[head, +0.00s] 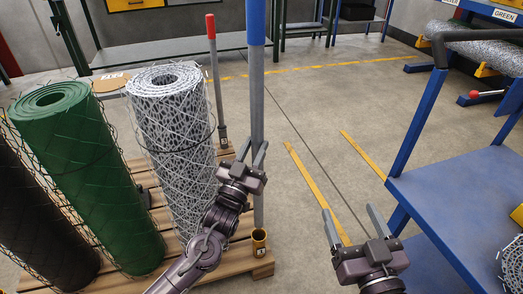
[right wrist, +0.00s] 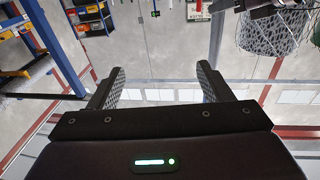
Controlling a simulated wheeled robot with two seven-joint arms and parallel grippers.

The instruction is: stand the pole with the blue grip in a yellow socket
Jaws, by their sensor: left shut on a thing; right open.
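The pole with the blue grip (head: 256,24) stands close to upright, its grip at the top edge of the head view and its grey shaft (head: 257,105) below. My left gripper (head: 257,155) is shut on the shaft's lower part. The shaft's lower end meets the mouth of a yellow socket (head: 259,243) at the pallet's front right corner; I cannot tell whether it is inside or just above or behind the rim. My right gripper (head: 353,215) is open and empty, right of the socket; its fingers also show in the right wrist view (right wrist: 160,82).
A red-gripped pole (head: 212,50) stands at the pallet's back right. Silver (head: 168,120), green (head: 85,180) and black mesh rolls stand on the wooden pallet (head: 230,262). A blue bench (head: 440,190) is at right. Floor between pallet and bench is clear.

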